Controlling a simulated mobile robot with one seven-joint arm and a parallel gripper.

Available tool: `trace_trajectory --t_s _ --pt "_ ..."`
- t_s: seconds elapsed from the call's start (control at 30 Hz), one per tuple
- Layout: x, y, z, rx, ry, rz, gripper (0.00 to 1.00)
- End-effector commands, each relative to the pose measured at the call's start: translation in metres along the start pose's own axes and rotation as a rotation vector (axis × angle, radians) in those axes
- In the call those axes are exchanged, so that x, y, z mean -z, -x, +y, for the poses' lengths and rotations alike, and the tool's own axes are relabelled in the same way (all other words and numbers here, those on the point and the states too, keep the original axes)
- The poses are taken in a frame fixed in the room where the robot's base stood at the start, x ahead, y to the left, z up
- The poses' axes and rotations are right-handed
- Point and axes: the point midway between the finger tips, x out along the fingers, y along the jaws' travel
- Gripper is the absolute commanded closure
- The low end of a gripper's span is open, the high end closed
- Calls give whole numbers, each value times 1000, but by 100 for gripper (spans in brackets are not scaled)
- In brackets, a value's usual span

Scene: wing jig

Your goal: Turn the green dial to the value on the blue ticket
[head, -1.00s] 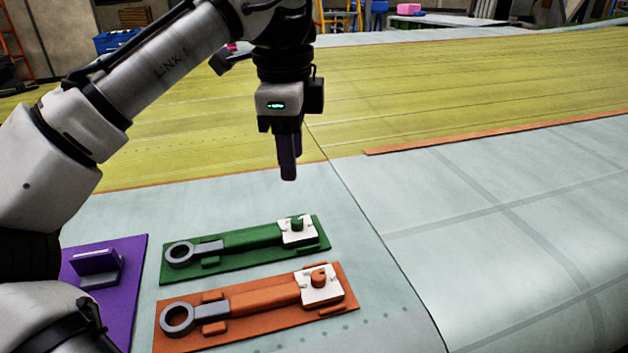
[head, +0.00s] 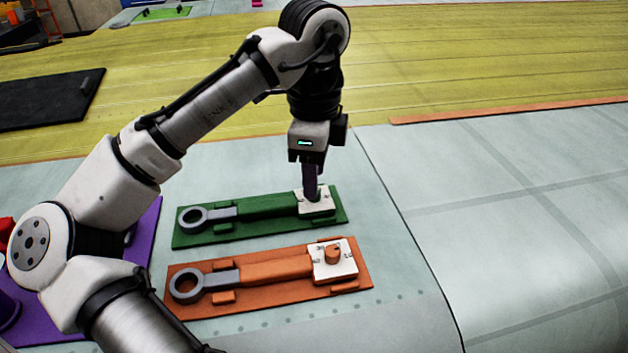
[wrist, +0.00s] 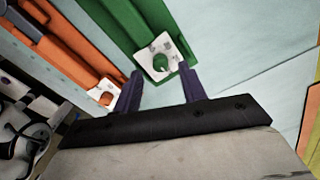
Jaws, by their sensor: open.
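The green dial (wrist: 160,63) is a small round knob on a white plate with dark marks, at the right end of a green wrench-like fixture (head: 265,208). In the head view the plate (head: 325,205) shows but my fingers hide most of the dial. My gripper (head: 312,196) points straight down over it. In the wrist view my two purple fingers (wrist: 160,72) are apart, with the dial between their tips; I cannot tell whether they touch it. The dial's marks are too small to read. I see no blue ticket.
A similar orange fixture (head: 275,267) with an orange dial (head: 333,254) lies just in front. A purple board (head: 150,222) is at left, partly behind my arm. A black mat (head: 45,98) lies on the yellow surface. The pale panel at right is clear.

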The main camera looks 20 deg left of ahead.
Motion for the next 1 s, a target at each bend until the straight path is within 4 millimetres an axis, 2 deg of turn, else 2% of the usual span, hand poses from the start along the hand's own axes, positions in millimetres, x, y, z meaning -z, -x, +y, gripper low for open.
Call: trace_trajectory --t_s 0.2,0.53,0.87,1.0 --pt "0 -22 0 -1 1 -1 58" --pt "0 -27 0 1 0 -1 58" --pt "0 -26 0 0 0 -1 100" --pt "0 -26 0 0 3 0 100"
